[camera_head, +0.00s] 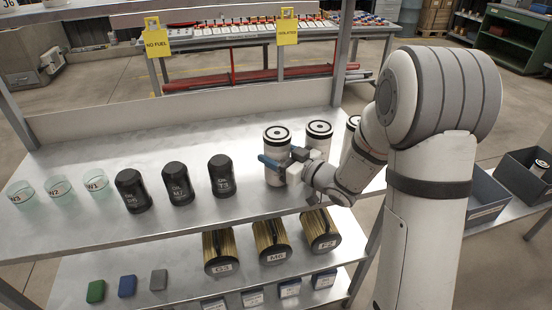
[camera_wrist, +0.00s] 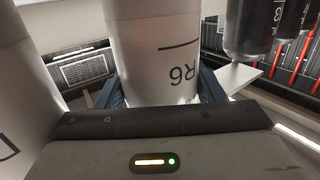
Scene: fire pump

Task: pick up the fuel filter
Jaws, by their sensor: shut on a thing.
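Three white cylinders with black-and-white ringed tops stand toward the right of the upper metal shelf (camera_head: 150,235). My gripper (camera_head: 285,160) has its blue fingers around the leftmost white cylinder (camera_head: 277,137), which I take to be the fuel filter. It stands upright; I cannot tell whether its base touches the shelf. In the wrist view the blue fingers (camera_wrist: 164,90) close on both sides of this cylinder (camera_wrist: 150,45), marked R6. The second white cylinder (camera_head: 318,133) is just behind right; the third (camera_head: 352,122) is partly hidden by my arm.
Several black canisters (camera_head: 178,184) and glass cups (camera_head: 58,188) stand left on the same shelf. Brass-coloured cylinders (camera_head: 271,241) and small blocks (camera_head: 127,286) lie below. Grey bins (camera_head: 487,205) are at the right. Shelf posts (camera_head: 343,50) rise behind. The shelf's front is clear.

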